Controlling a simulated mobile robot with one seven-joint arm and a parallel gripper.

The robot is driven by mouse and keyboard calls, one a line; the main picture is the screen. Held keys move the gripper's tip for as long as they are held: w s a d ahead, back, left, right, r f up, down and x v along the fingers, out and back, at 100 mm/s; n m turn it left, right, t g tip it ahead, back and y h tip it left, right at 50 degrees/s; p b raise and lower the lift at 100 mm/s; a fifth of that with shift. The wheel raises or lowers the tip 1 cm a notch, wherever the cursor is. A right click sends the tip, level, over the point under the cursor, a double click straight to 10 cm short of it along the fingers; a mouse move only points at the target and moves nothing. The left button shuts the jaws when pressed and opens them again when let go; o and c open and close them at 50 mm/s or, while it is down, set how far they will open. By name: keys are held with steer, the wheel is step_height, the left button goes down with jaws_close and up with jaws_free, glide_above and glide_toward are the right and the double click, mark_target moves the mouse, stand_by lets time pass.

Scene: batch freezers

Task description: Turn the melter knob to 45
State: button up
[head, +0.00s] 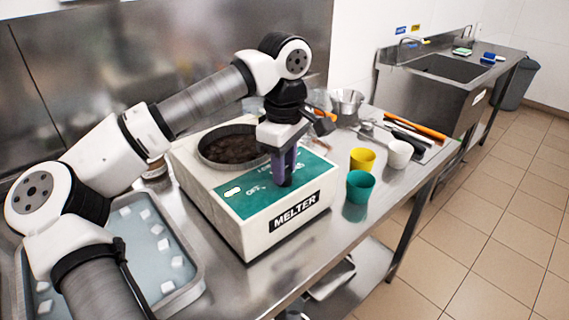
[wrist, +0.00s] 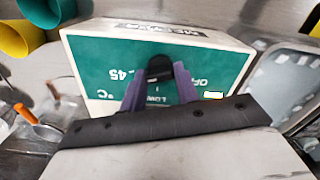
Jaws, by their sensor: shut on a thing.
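The melter (head: 262,222) is a white box on the steel table, with a green control panel and a round pan of dark brown contents (head: 228,147). My gripper (head: 285,182) points down over the panel, its purple fingers shut on the black knob. In the wrist view the black knob (wrist: 159,68) sits between the fingertips of my gripper (wrist: 158,80). The green panel (wrist: 115,58) shows "OFF", "LOW" and "45" with a °C mark around the knob. The knob's pointer cannot be made out clearly. A white switch (head: 233,191) lies left of the knob.
A tray of white cubes (head: 195,285) stands left of the melter. A yellow cup (head: 362,159), a green cup (head: 360,187) and a white cup (head: 398,154) stand to its right. A metal jug (head: 346,103) and utensils (head: 420,125) lie behind. A sink (head: 450,68) is at the back right.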

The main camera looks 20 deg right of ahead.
steer(key=shift+r, duration=0.1)
steer(key=o, duration=1)
step_height(320, 180, up, 14)
steer(key=shift+f, duration=0.15)
